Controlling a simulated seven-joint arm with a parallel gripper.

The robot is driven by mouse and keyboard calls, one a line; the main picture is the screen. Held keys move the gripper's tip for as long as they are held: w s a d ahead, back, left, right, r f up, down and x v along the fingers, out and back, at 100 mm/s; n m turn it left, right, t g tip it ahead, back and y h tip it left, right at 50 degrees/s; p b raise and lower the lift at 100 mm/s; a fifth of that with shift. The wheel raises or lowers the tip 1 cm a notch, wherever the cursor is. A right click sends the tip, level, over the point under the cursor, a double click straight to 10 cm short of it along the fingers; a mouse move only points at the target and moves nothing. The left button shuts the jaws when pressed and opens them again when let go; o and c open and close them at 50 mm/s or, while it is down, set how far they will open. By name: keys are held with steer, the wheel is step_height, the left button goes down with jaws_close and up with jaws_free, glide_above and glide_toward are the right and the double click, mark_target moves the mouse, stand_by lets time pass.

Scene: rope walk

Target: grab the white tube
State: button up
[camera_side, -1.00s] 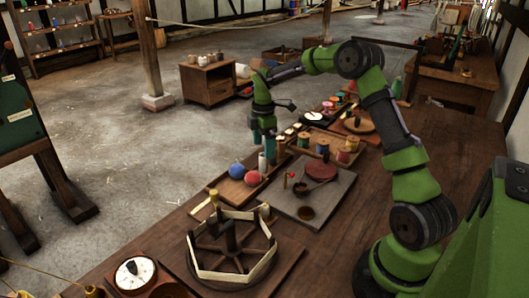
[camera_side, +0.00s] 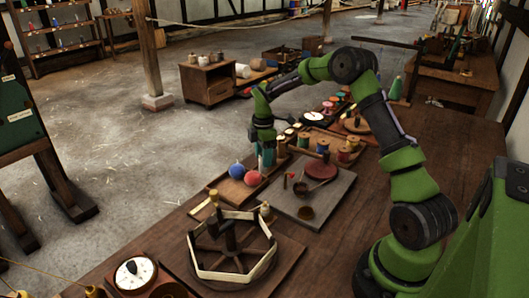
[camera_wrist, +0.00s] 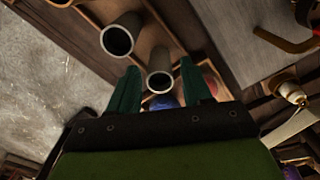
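My gripper (camera_wrist: 160,66) is open, its two green fingers spread apart in the wrist view. A pale hollow tube (camera_wrist: 158,82) stands end-on between the fingers, with a gap on each side, so it is not gripped. A second pale tube (camera_wrist: 120,36) is up and to the left, outside the fingers. Dim light makes both look greyish, and I cannot tell which one is the white tube. In the side view my gripper (camera_side: 267,158) points down at the tray with the balls, and its fingers hide the tube there.
A wooden tray (camera_side: 222,189) holds a blue ball (camera_side: 236,171) and a red ball (camera_side: 252,178). A tray of thread spools (camera_side: 344,154) is to the right. A grey board (camera_side: 305,215) with a dark red disc and a wooden reel stand (camera_side: 228,245) are nearer the camera.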

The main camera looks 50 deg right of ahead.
steer(key=c, duration=0.6)
steer(key=shift+r, duration=4)
steer(key=shift+c, duration=0.2)
